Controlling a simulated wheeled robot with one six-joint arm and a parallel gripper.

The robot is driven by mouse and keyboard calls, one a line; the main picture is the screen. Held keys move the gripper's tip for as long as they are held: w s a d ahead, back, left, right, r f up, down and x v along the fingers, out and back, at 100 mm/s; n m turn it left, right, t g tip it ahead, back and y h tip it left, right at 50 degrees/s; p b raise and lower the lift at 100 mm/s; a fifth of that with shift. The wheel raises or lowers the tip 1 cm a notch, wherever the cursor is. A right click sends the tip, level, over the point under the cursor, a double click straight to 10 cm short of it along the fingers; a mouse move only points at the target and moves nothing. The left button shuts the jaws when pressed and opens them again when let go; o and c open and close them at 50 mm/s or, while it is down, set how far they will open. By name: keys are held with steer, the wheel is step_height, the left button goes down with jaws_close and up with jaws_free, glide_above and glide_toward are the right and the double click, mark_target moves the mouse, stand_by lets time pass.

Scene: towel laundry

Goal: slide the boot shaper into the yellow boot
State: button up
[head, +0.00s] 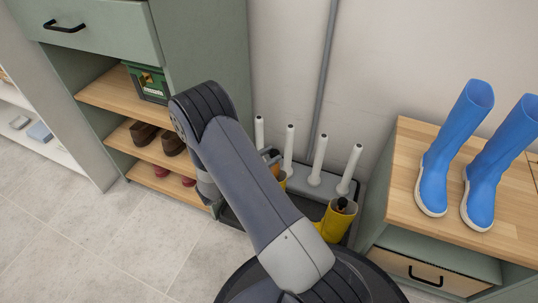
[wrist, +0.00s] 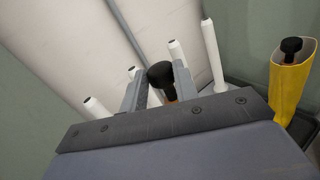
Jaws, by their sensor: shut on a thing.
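My gripper (wrist: 158,80) is shut on the black knob of a boot shaper (wrist: 160,72); its brownish shaft is mostly hidden behind my gripper in the wrist view. In the head view the shaper's orange-brown part (head: 276,170) shows beside my arm, just above a patch of yellow boot (head: 283,184). My arm hides most of that boot, so I cannot tell how deep the shaper sits. A second yellow boot (head: 331,224) stands to the right with a black-knobbed shaper (head: 341,204) in its top; this boot also shows in the wrist view (wrist: 288,88).
Several white upright pegs (head: 320,150) stand on a grey rack (head: 310,178) by the wall, close behind my gripper. Blue boots (head: 447,155) stand on a wooden-topped cabinet (head: 403,165) at right. A green shelf unit (head: 95,95) with shoes is at left. The tiled floor (head: 110,240) at front left is clear.

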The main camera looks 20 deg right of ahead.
steer(key=shift+f, duration=0.25)
steer(key=o, duration=1.1)
steer(key=p+v, duration=0.3)
steer(key=v, duration=0.7)
steer(key=shift+a, duration=0.4)
steer(key=shift+w+d+r+b, duration=0.1)
steer(key=shift+w+d+r, duration=0.4)
steer(key=shift+d, duration=1.25)
steer(key=shift+w+d+r+b, duration=0.15)
steer(key=shift+w+d+r, duration=0.35)
steer(key=shift+d, duration=1.25)
steer(key=shift+w+d+r+b, duration=0.1)
steer(key=shift+w+d+r, duration=0.4)
steer(key=shift+d, duration=1.25)
